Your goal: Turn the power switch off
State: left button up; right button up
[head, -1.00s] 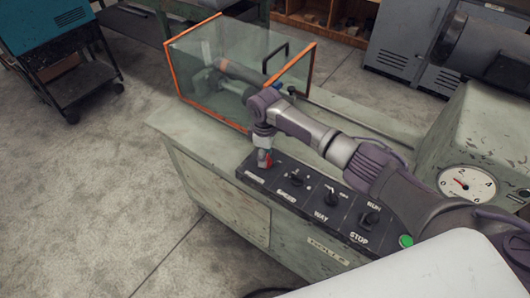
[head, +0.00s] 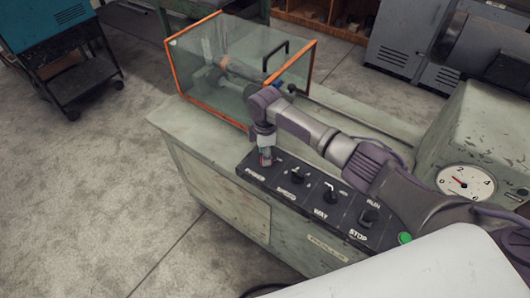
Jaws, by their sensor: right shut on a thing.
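The power switch (head: 266,161) is a small red knob at the left end of the black control panel, above the "POWER" label (head: 256,173). My right gripper (head: 265,152) points down over it and is shut on it, hiding most of the knob. Only a little red shows between the fingers, so the switch's exact setting is hard to read. My left gripper is not in the head view.
The black panel (head: 318,172) also carries a speed switch (head: 297,176), a way switch (head: 329,194), a run/stop switch (head: 370,214) and a green button (head: 404,238). An orange-framed glass guard (head: 222,75) stands behind. A dial gauge (head: 466,182) is at right.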

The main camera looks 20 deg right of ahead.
jog(key=shift+a, duration=0.1)
jog(key=o, duration=1.1)
jog(key=shift+o, duration=0.2)
notch_tip(320, 180, up, 12)
